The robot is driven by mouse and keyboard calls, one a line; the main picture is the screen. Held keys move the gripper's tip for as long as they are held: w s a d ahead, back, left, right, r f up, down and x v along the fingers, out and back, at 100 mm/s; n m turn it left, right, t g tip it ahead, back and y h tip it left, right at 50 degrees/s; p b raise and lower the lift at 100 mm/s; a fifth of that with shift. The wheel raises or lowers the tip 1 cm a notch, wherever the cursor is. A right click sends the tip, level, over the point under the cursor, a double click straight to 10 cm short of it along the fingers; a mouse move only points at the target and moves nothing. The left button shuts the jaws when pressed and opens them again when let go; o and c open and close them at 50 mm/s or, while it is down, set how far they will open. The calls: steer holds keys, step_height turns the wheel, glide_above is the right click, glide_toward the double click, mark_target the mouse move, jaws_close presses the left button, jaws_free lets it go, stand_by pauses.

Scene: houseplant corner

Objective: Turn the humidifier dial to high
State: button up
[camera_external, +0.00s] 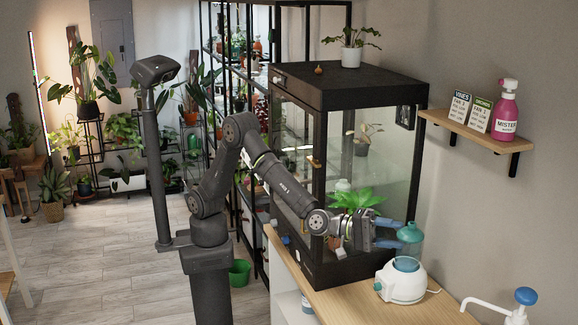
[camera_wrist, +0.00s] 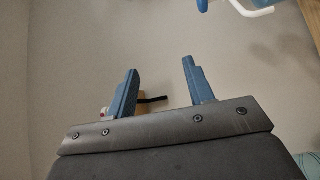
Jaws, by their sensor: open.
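The humidifier (camera_external: 401,288) is a rounded white unit with a blue ring on top, standing on the wooden counter right of the glass cabinet. A small bluish knob (camera_external: 378,287) on its left side may be the dial; its setting is too small to read. A teal cap-like piece (camera_external: 410,232) shows above the humidifier; whether they join is unclear. My gripper (camera_external: 402,234) is open, its blue fingers pointing right, above the humidifier and close to the teal piece in the picture. In the wrist view the fingers (camera_wrist: 160,66) are apart with nothing held between them.
The black-framed glass cabinet (camera_external: 350,85) stands close behind my arm. A wall shelf (camera_external: 470,134) holds a pink mister bottle (camera_external: 505,115) and two signs. A white pump bottle with a blue top (camera_external: 525,296) stands at the front right. The counter (camera_external: 345,300) is bare left of the humidifier.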

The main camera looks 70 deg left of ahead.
mark_target(375, 288)
step_height(375, 288, down, 16)
steer(key=s+a+n+t+y, duration=0.1)
steer(key=a+n+t+y, duration=0.2)
steer(key=n, duration=0.8)
steer(key=s+a+f+n+y, duration=0.2)
steer(key=a+f+n+y, duration=0.2)
steer(key=a+f+n, duration=0.1)
steer(key=s+a+f+n+t+y, duration=0.1)
steer(key=s+a+f+n+y, duration=0.1)
steer(key=a+f+n+y, duration=0.2)
steer(key=s+a+f+n+t+y, duration=0.1)
steer(key=s+a+f+n+y, duration=0.1)
steer(key=a+f+n+y, duration=0.2)
steer(key=shift+s+a+f+n, duration=0.1)
steer(key=shift+a+f+n, duration=0.45)
steer(key=shift+a+f, duration=0.65)
steer(key=shift+a+f+n, duration=0.5)
steer(key=shift+a+f, duration=0.2)
steer(key=shift+f, duration=0.9)
steer(key=shift+s+a+f+n, duration=0.1)
steer(key=shift+a+f+n, duration=0.45)
steer(key=shift+a+f, duration=0.65)
steer(key=shift+w+f, duration=0.1)
steer(key=shift+f, duration=0.2)
steer(key=shift+w, duration=0.4)
steer(key=w, duration=1.6)
steer(key=shift+w+a, duration=0.2)
steer(key=shift+a, duration=0.1)
